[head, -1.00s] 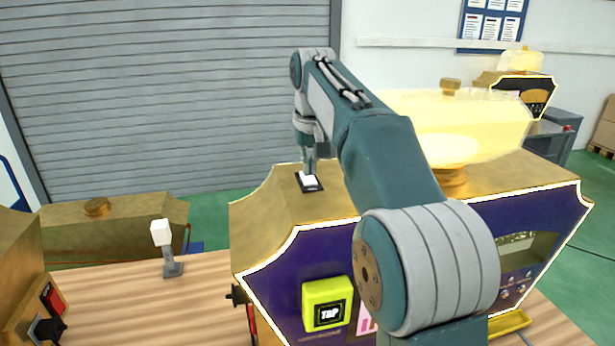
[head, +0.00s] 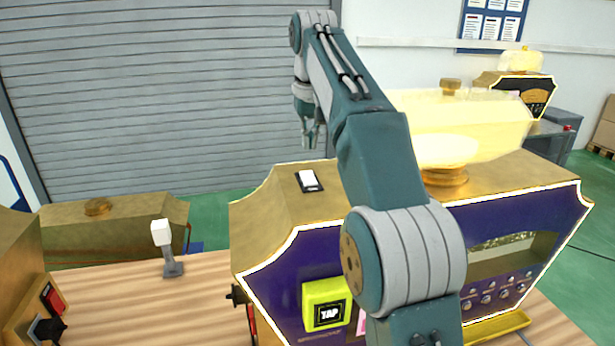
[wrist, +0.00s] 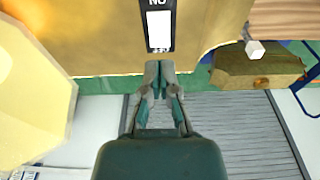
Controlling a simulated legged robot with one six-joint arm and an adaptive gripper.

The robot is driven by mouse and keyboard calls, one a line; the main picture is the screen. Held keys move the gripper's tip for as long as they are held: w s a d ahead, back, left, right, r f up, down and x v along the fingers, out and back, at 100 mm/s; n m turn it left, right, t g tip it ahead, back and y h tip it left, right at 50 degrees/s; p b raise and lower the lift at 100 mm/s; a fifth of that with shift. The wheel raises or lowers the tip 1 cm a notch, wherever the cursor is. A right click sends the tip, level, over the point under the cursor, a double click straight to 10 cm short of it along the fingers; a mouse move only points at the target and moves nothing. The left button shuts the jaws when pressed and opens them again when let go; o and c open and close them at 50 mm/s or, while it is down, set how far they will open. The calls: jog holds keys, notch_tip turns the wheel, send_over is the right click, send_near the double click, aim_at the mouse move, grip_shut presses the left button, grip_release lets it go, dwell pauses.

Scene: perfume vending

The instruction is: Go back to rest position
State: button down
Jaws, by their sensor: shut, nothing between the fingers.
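My gripper (head: 312,140) hangs pointing down above the gold top of the perfume machine (head: 275,207). It is apart from that top and holds nothing. In the wrist view my gripper (wrist: 160,75) shows its fingertips together. A small black-framed plate with a white centre (head: 309,181) lies on the machine's top, just below the gripper. The plate also shows in the wrist view (wrist: 160,30), past the fingertips, with the letters "NO" on it.
A yellow TAP box (head: 327,304) is on the machine's purple front. A large pale yellow vessel (head: 460,125) stands right of my arm. A white-topped stand (head: 170,262) is on the wooden table (head: 120,300). A shutter (head: 150,100) is behind.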

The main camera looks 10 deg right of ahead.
jog(key=s+f+t, duration=0.2)
jog(key=s+f, duration=0.2)
jog(key=s, duration=1.1)
jog(key=s+f+t, duration=0.1)
jog(key=s+f, duration=1.4)
jog(key=s, duration=0.1)
jog(key=shift+f+t, duration=0.4)
